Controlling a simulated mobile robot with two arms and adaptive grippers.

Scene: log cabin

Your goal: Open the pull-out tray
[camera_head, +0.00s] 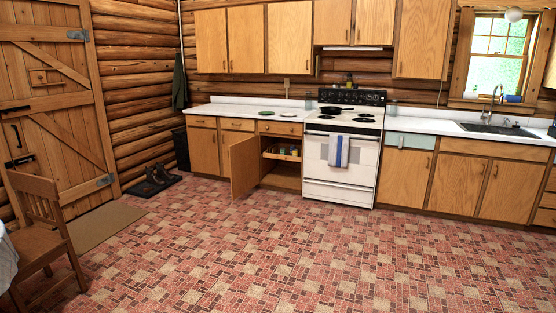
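The pull-out tray (281,155) is a wooden tray inside the lower cabinet left of the stove. It sits at mid-height in the opening, with several small items in it that are too small to make out. The cabinet door (245,167) is swung open to the left of the opening. A bare wooden cabinet floor (283,178) shows below the tray. Neither of my grippers is in the picture.
The white stove (340,160) stands right of the open cabinet, with a towel (338,151) on its oven handle. A wooden chair (40,235) stands at the left. The brick-patterned floor (290,245) is clear.

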